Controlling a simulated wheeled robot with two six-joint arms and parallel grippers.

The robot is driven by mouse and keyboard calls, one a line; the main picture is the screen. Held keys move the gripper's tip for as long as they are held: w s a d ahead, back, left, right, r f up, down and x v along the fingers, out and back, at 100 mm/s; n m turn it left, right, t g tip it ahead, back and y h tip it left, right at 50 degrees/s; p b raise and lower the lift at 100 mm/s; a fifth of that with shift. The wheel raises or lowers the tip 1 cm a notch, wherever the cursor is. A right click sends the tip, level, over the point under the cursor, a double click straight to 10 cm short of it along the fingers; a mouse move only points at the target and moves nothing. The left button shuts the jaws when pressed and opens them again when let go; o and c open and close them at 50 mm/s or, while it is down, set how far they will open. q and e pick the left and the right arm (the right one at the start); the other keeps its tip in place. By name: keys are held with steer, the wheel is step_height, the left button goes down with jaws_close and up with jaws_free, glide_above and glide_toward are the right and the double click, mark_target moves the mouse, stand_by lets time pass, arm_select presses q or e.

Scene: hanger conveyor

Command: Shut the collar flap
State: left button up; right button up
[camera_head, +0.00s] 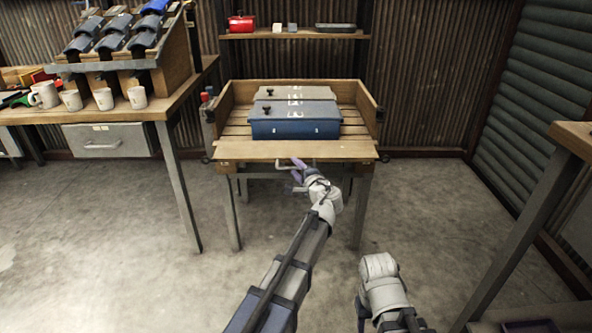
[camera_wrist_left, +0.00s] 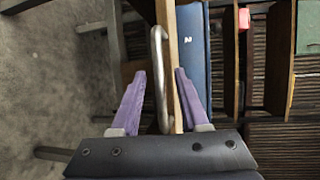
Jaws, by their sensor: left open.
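The collar is a wooden frame (camera_head: 222,104) of side and back boards on a slatted stand. Its front flap (camera_head: 262,150), a pale board, is folded down and out towards me. A metal bar handle (camera_wrist_left: 155,85) is fixed to the flap, and in the left wrist view the flap's edge (camera_wrist_left: 173,30) shows beside it. My left gripper (camera_head: 298,175) is at the flap's front edge, open, with the handle between its purple fingers in the left wrist view (camera_wrist_left: 160,75). I cannot tell whether they touch it. My right arm is low at the right; its gripper is not visible.
Blue and grey lidded boxes (camera_head: 295,130) sit inside the collar. A bench (camera_head: 180,96) with mugs and a sloped rack stands left. Another bench (camera_head: 560,140) is at the right edge. A shelf (camera_head: 290,36) hangs behind. The floor in front is clear.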

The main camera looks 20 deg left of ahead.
arm_select(q)
steer(key=shift+w+a, duration=0.1)
steer(key=shift+c, duration=0.3)
jaws_close()
stand_by(1.1)
